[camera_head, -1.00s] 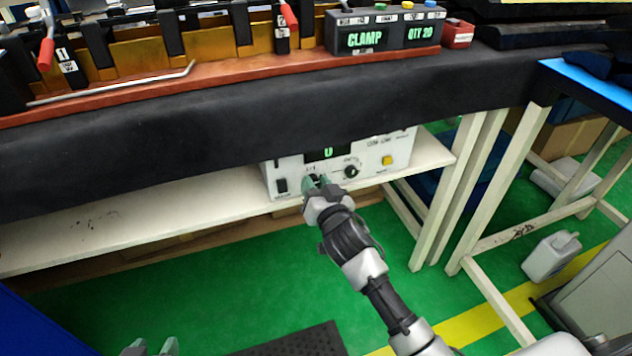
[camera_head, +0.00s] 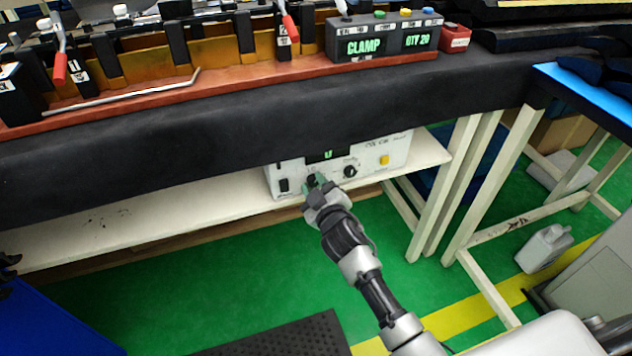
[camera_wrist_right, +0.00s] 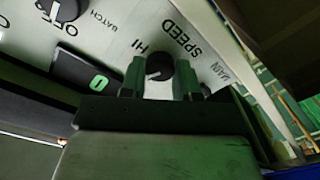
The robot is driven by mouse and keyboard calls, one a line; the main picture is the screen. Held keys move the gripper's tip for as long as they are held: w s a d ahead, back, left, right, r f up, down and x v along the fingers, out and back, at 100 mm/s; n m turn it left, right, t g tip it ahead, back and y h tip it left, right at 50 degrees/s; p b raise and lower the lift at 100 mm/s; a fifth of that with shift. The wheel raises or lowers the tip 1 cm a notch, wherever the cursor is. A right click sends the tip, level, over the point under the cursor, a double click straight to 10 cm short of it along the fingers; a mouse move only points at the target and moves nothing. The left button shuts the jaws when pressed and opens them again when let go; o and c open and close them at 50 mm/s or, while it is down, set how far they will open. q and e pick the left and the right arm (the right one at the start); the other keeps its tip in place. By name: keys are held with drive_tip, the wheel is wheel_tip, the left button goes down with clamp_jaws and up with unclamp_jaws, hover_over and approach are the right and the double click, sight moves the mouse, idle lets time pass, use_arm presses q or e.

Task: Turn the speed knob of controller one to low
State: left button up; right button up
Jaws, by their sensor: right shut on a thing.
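The controller (camera_head: 398,152) is a white box on the shelf under the bench, its top hidden by the bench's black edge. Its dark speed knob (camera_wrist_right: 158,66) sits between the two green fingertips of my right gripper (camera_wrist_right: 160,78), which is shut on it. In the head view my right gripper (camera_head: 316,184) reaches the controller's front and largely covers the knob.
A yellow button (camera_head: 384,160) is farther right. The bench apron (camera_head: 230,125) overhangs closely above. The shelf (camera_head: 130,215) is clear at left.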

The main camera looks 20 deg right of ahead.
drive_tip(key=n, duration=0.2)
drive_tip(key=shift+f+n, duration=0.1)
drive_tip(key=shift+n, duration=0.2)
use_arm(q)
drive_tip(key=shift+p+x, duration=0.3)
drive_tip(key=shift+x, duration=1.2)
use_arm(e)
drive_tip(key=shift+n, duration=1.2)
drive_tip(key=o, duration=0.9)
drive_tip(key=shift+s, duration=0.1)
drive_tip(key=shift+s, duration=0.35)
use_arm(q)
drive_tip(key=x, duration=0.2)
drive_tip(key=p+x, duration=0.1)
drive_tip(key=x, duration=0.1)
drive_tip(key=shift+s+d, duration=0.1)
drive_tip(key=shift+s, duration=0.2)
use_arm(e)
drive_tip(key=s, duration=1)
drive_tip(key=shift+d+r, duration=0.15)
drive_tip(key=shift+r, duration=0.05)
